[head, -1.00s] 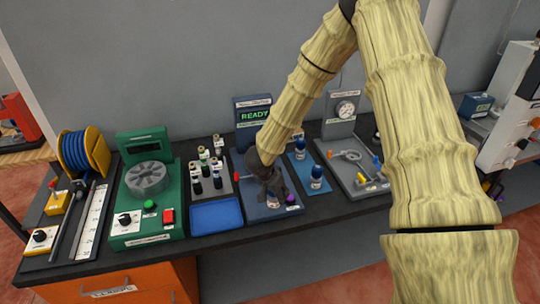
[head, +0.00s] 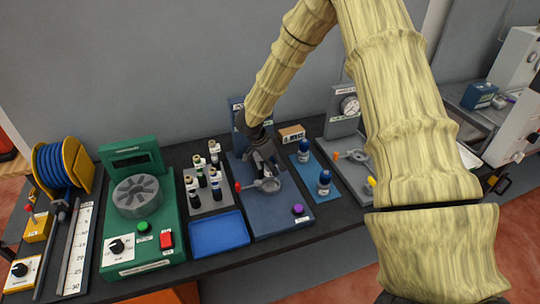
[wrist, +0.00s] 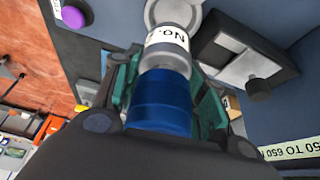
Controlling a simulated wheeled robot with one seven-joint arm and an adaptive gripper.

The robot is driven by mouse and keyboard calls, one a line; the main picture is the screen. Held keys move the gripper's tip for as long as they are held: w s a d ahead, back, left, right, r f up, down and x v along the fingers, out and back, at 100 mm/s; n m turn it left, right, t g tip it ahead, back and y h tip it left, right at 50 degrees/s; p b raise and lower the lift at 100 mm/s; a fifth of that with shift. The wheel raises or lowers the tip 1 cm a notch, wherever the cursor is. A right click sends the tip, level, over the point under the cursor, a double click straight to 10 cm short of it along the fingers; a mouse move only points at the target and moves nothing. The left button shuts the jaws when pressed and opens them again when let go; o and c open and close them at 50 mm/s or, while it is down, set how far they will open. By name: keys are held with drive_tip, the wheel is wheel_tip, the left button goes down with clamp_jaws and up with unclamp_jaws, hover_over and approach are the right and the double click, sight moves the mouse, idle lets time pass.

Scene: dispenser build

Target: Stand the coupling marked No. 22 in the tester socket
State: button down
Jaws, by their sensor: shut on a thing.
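My gripper (head: 262,158) is shut on a coupling with a blue body (wrist: 160,100) and a grey end (wrist: 165,52). A white label on that end reads "No." with the number cut off by its curve. The coupling points away from the wrist camera, its far end in front of a round grey part (wrist: 172,12). I cannot tell whether they touch. In the head view, my gripper is over the back of the blue tester (head: 272,218), behind a round grey part (head: 268,185) with a red-tipped lever. The held coupling is mostly hidden there.
A purple knob (head: 298,209) is at the tester's front. Left are an empty blue tray (head: 219,234), a rack of dark bottles (head: 212,203) and a green machine (head: 150,243).

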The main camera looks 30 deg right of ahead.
drive_tip(key=shift+w+a+f, duration=0.1)
drive_tip(key=shift+w+a, duration=0.15)
drive_tip(key=shift+w, duration=0.15)
drive_tip(key=shift+s+d+f+b, duration=0.3)
drive_tip(key=shift+f+b, duration=0.3)
drive_tip(key=shift+b, duration=0.2)
drive_tip(key=shift+f+b, duration=1.8)
drive_tip(key=shift+f, duration=0.3)
drive_tip(key=shift+a+p, duration=0.1)
drive_tip(key=shift+p, duration=0.7)
drive_tip(key=shift+f, duration=0.55)
drive_tip(key=c, duration=1.1)
unclamp_jaws()
drive_tip(key=shift+r, duration=0.1)
